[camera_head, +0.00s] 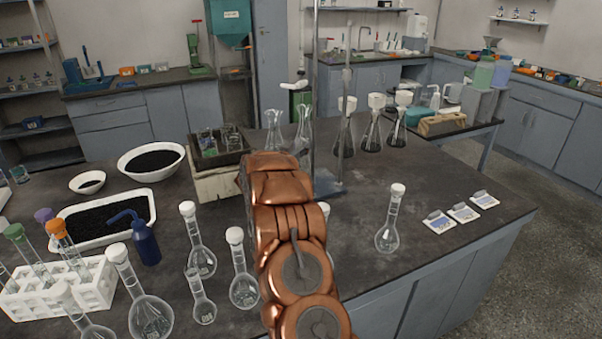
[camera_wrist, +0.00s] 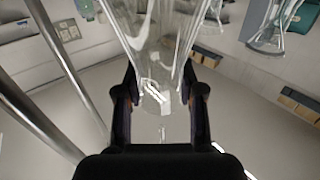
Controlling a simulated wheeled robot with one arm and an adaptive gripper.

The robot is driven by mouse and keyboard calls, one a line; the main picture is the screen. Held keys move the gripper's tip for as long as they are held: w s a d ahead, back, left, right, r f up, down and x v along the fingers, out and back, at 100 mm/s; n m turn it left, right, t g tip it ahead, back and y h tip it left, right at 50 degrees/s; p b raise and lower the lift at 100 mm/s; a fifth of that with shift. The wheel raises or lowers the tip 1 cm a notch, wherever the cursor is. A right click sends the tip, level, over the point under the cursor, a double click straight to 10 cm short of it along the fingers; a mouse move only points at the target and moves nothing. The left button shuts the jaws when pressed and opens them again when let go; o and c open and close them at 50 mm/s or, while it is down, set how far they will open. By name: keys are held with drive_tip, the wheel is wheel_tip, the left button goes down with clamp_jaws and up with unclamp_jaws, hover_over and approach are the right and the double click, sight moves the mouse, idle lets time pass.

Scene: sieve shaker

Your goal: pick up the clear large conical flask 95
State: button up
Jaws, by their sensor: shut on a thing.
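My gripper (camera_wrist: 160,85) is shut on a clear glass conical flask (camera_wrist: 155,45) in the wrist view, with one dark finger on each side of the glass. In the head view my copper arm hides the gripper. Two clear, unstoppered conical flasks, one at left (camera_head: 273,133) and one at right (camera_head: 303,132), show just beyond the arm. I cannot tell from the head view which of them is held, or whether it is off the bench.
A metal stand (camera_head: 327,185) rises right beside the flasks; its rods also show in the wrist view (camera_wrist: 62,70). Stoppered flasks with dark contents (camera_head: 372,135) stand behind right. A box of glassware (camera_head: 215,180) stands left. Stoppered volumetric flasks (camera_head: 388,235) stand nearer. The right bench is partly clear.

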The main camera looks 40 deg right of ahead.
clamp_jaws()
drive_tip(key=shift+r, duration=0.2)
